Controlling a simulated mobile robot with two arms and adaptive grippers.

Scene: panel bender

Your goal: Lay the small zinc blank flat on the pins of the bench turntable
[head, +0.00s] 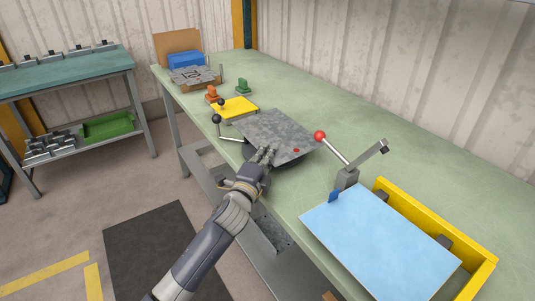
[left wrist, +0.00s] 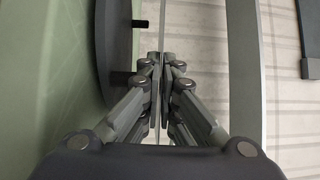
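The zinc blank (head: 272,128) is a mottled grey sheet with a red dot near its right corner. In the head view it is over the bench turntable (head: 247,154), whose dark disc is mostly hidden under it. My left gripper (head: 266,156) is shut on the blank's near edge. In the left wrist view the blank (left wrist: 163,28) shows edge-on as a thin strip between the fingers (left wrist: 160,80). It runs about parallel to the turntable's dark disc (left wrist: 114,50). Two dark pins (left wrist: 138,23) point from the disc toward it, with a small gap showing. My right gripper is out of view.
A red-knobbed lever (head: 335,149) stands close right of the blank. Black-knobbed handles (head: 217,119) and a yellow plate (head: 236,106) are to its left. A blue sheet (head: 378,238) lies at a yellow-walled holder (head: 440,225) at front right. The green bench top (head: 330,100) behind is clear.

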